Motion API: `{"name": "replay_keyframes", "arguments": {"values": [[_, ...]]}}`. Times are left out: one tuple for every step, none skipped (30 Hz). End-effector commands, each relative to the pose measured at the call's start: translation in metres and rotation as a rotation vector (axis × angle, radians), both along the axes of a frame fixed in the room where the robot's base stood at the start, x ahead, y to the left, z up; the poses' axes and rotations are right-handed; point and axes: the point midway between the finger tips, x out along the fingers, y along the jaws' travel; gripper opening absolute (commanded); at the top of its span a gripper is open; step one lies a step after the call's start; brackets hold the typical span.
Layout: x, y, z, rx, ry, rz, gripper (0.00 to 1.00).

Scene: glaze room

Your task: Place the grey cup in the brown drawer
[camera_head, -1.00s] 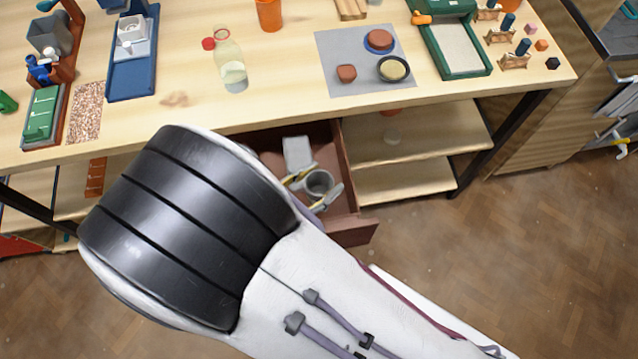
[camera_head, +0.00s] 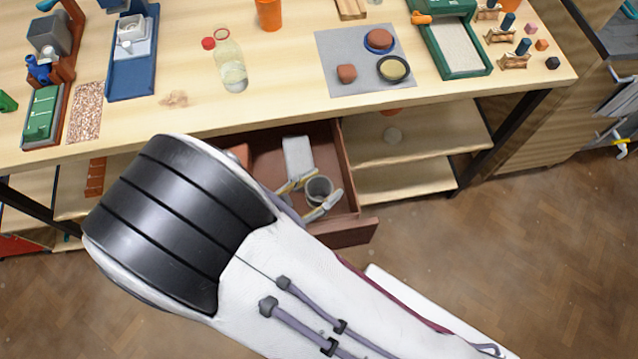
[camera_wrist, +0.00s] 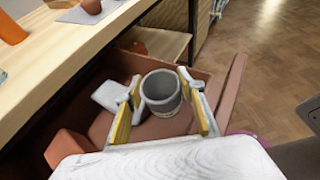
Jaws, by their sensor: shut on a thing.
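The grey cup (camera_head: 318,188) is upright between the two fingers of my gripper (camera_head: 308,194), over the open brown drawer (camera_head: 345,234). In the wrist view the cup (camera_wrist: 161,88) stands between the yellow-padded fingertips of my gripper (camera_wrist: 163,102), with its open mouth up. The drawer (camera_wrist: 228,95) surrounds it below. My gripper is shut on the cup. I cannot tell whether the cup's base touches the drawer floor.
A white-grey block (camera_head: 298,156) lies in the drawer behind the cup. A reddish-brown block (camera_wrist: 69,148) is at the drawer's left. The tabletop (camera_head: 290,102) overhangs the drawer's back. Open shelves (camera_head: 415,145) are to the right.

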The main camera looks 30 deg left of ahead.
Motion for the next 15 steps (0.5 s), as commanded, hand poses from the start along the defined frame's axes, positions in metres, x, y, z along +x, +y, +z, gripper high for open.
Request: {"name": "replay_keyframes", "arguments": {"values": [[0.0001,0.0001,-0.001,0.0,0.0,0.0,0.14],[0.0,0.0001,-0.0016,0.0,0.0,0.0,0.14],[0.0,0.0001,-0.0022,0.0,0.0,0.0,0.14],[0.0,0.0002,-0.0028,0.0,0.0,0.0,0.14],[0.0,0.0002,-0.0033,0.0,0.0,0.0,0.14],[0.0,0.0002,-0.004,0.0,0.0,0.0,0.14],[0.0,0.0002,-0.0046,0.0,0.0,0.0,0.14],[0.0,0.0003,-0.0051,0.0,0.0,0.0,0.14],[0.0001,0.0002,-0.0057,0.0,0.0,0.0,0.14],[0.0,0.0002,-0.006,0.0,0.0,0.0,0.14],[0.0,0.0002,-0.0061,0.0,0.0,0.0,0.14],[0.0,0.0002,-0.0062,0.0,0.0,0.0,0.14],[0.0,0.0001,-0.0063,0.0,0.001,0.0,0.14],[-0.0001,0.0,-0.0067,-0.001,0.001,0.0,0.47],[-0.0002,0.0,-0.0068,-0.001,0.001,0.0,0.56]]}}
